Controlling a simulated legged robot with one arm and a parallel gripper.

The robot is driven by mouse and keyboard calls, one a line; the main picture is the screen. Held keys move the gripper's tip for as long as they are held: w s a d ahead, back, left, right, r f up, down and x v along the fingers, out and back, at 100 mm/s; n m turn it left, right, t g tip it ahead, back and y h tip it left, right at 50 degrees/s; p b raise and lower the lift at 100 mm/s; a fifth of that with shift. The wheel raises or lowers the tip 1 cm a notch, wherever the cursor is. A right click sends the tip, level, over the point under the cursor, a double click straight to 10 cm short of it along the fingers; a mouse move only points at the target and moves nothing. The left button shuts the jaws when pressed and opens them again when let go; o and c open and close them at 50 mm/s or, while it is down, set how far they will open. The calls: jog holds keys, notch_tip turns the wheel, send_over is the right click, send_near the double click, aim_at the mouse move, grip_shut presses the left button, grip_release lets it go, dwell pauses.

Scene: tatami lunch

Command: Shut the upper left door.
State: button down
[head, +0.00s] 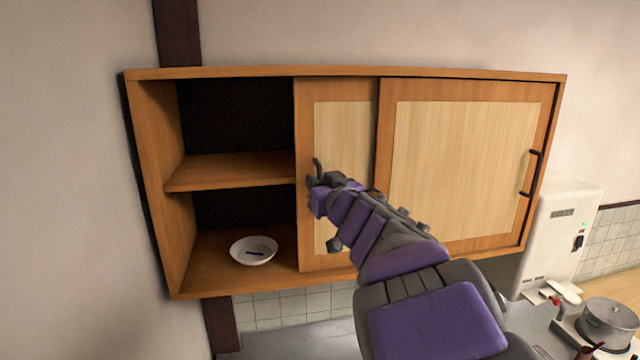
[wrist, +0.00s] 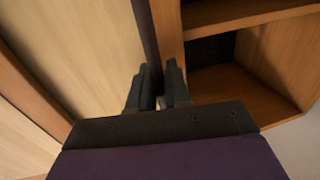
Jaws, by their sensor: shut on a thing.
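The upper left door (head: 340,130) is a sliding panel with an orange wood frame and a pale inset. It stands slid to the right, its right part behind the right door (head: 465,150), and the left part of the cabinet is open. A dark handle (head: 317,167) is near the door's left edge. My gripper (head: 318,181) is at this handle, shut on it. In the wrist view my gripper's two dark fingers (wrist: 158,90) close around the dark bar of the handle (wrist: 146,35). The fingers partly hide the grip.
A white appliance (head: 562,235) and a pot (head: 608,318) are at lower right.

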jog(key=s+a+b, duration=0.4)
jog(key=a+b, duration=0.1)
jog(key=a, duration=0.9)
jog(key=s+a+b, duration=0.4)
jog(key=a+b, duration=0.1)
jog(key=a, duration=0.9)
jog(key=shift+s, duration=0.2)
jog(key=shift+r, duration=0.15)
jog(key=c, duration=1.3)
grip_release()
jog(key=shift+s+a, duration=0.15)
jog(key=shift+a, duration=0.1)
jog(key=shift+f+b, duration=0.2)
jog(key=shift+b, duration=0.15)
